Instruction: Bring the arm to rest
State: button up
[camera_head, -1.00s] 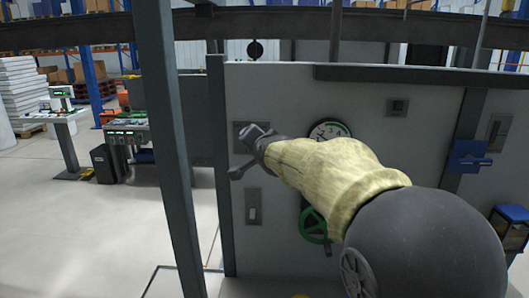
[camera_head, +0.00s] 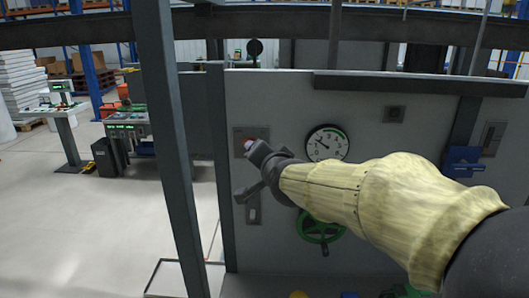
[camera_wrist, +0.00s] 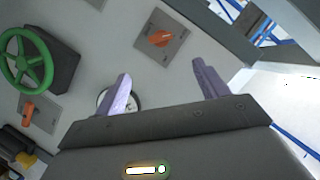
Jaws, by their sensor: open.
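My gripper (camera_head: 251,174) is in front of the grey wall panel (camera_head: 285,100), at the lower left of the round gauge (camera_head: 327,143). Its two fingers are spread apart with nothing between them in the wrist view (camera_wrist: 162,82). My arm, in a pale yellow sleeve, reaches in from the right and hides part of the panel. I cannot tell how far the fingers are from the panel. In the wrist view, an orange knob on a square plate (camera_wrist: 162,38) shows beyond the fingers, and the left finger partly covers the gauge (camera_wrist: 134,102).
A green handwheel (camera_head: 318,228) sits below my arm, and a switch box (camera_head: 253,213) is below the gripper. A grey upright post (camera_head: 168,140) stands left of the panel. A control console (camera_head: 127,125) is farther left, with open floor (camera_head: 80,230) before it.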

jog(key=s+d+f+n+g+h, duration=0.1)
jog(key=s+d+f+n+g, duration=0.25)
jog(key=f, duration=0.55)
jog(key=s+d+f+g+h, duration=0.1)
jog(key=s+d+f+g, duration=0.25)
jog(key=d+f, duration=0.4)
jog(key=s+d+f+n+g, duration=0.1)
jog(key=s+d+f+g, duration=0.1)
jog(key=s+f, duration=0.4)
jog(key=s+d+f+n+g+h+b, duration=0.1)
jog(key=s+d+f+n+g, duration=0.1)
jog(key=s+f, duration=0.4)
jog(key=s+d, duration=0.1)
jog(key=s, duration=0.2)
jog(key=shift+f+g+h, duration=0.3)
jog(key=shift+g, duration=0.1)
jog(key=shift+w+d, duration=0.1)
jog(key=shift+d, duration=0.1)
